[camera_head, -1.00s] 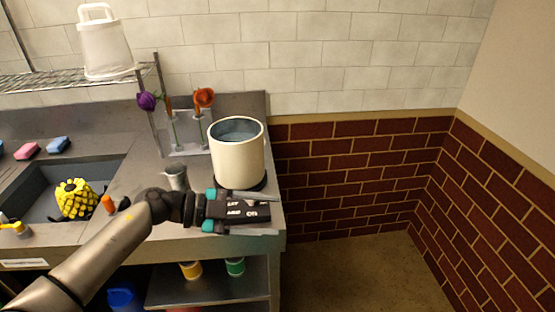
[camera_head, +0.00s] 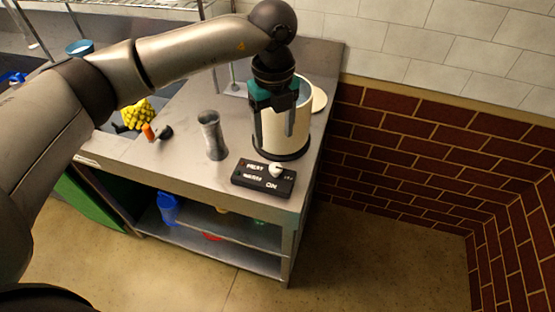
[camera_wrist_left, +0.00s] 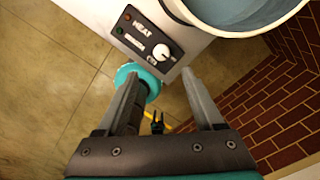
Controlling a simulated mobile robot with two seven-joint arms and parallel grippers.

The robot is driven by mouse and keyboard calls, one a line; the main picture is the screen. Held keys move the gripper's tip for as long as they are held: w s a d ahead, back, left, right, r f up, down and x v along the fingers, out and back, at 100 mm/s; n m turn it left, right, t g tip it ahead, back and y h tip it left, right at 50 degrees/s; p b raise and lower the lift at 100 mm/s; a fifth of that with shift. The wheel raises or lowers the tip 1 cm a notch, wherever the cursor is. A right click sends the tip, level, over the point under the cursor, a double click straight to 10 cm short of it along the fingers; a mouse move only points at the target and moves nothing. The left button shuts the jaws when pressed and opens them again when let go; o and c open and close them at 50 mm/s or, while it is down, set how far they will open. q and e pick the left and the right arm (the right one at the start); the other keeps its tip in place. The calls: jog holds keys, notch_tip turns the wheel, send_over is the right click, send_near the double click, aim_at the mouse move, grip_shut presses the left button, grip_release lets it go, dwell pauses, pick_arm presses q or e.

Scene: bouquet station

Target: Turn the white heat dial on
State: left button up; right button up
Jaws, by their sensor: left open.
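The white heat dial (camera_head: 276,170) is a round knob on a black panel (camera_head: 250,182) marked HEAT and ON, at the counter's front right. The dial also shows in the left wrist view (camera_wrist_left: 161,52), just beyond the fingertips and roughly between them. My left gripper (camera_head: 273,140) points down above the panel, in front of the cream pot (camera_head: 300,135). It is open, with nothing between its fingers (camera_wrist_left: 158,73), and appears apart from the dial. The pot is partly hidden by the gripper. My right gripper is out of view.
A grey metal cup (camera_head: 211,135) stands on the counter (camera_head: 185,165) left of the panel. A sink with a yellow bumpy object (camera_head: 137,114) lies further left. A lower shelf (camera_head: 215,245) holds several items. The floor in front and the right is clear.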

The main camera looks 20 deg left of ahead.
aim_at(275, 167)
pick_arm(q)
notch_tip(275, 167, down, 10)
jog(key=shift+w+d+f, duration=0.1)
jog(key=shift+f, duration=0.15)
grip_shut()
dwell(0.6)
